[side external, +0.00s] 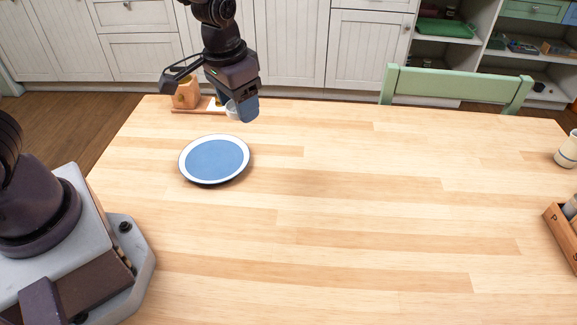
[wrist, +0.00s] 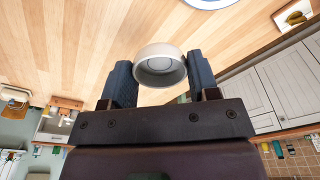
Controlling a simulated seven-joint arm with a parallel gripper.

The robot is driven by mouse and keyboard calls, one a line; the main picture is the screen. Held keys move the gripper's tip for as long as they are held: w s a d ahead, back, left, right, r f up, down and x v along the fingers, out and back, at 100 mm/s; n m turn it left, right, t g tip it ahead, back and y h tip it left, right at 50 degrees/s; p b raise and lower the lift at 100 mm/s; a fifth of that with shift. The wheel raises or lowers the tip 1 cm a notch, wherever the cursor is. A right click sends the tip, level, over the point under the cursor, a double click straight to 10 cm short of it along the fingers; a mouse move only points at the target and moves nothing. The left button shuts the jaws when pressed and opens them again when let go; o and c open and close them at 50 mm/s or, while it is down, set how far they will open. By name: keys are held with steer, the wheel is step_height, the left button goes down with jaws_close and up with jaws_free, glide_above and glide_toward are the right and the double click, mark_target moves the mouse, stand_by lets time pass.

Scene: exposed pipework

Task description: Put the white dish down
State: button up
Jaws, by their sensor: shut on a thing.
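The small white dish (wrist: 160,62) is round and shallow, and it sits between the two dark blue fingers of my gripper (wrist: 160,78) in the wrist view. My gripper is shut on it. In the side view my gripper (side external: 241,108) hangs near the far left part of the table, and only part of the white dish (side external: 231,109) shows beside the fingers. The dish appears held above the wooden table (side external: 350,210); the exact gap beneath it is hard to tell.
A blue plate with a white rim (side external: 214,160) lies nearer the camera. A wooden holder (side external: 186,94) and a small board stand at the far left edge. A green chair (side external: 455,84) stands behind the table. A wooden box (side external: 563,232) and a cup (side external: 568,150) are far right. The table's middle is clear.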

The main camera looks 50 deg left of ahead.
steer(key=s+d+f+n, duration=0.2)
steer(key=s+d+f, duration=0.25)
steer(key=d, duration=0.35)
glide_above(321, 197)
steer(key=f, duration=0.7)
steer(key=s+f, duration=0.1)
steer(key=f, duration=0.2)
steer(key=shift+a+f, duration=0.15)
steer(key=shift+w+f, duration=0.2)
steer(key=shift+f, duration=0.05)
steer(key=shift+w+f, duration=0.15)
steer(key=shift+f, duration=1.5)
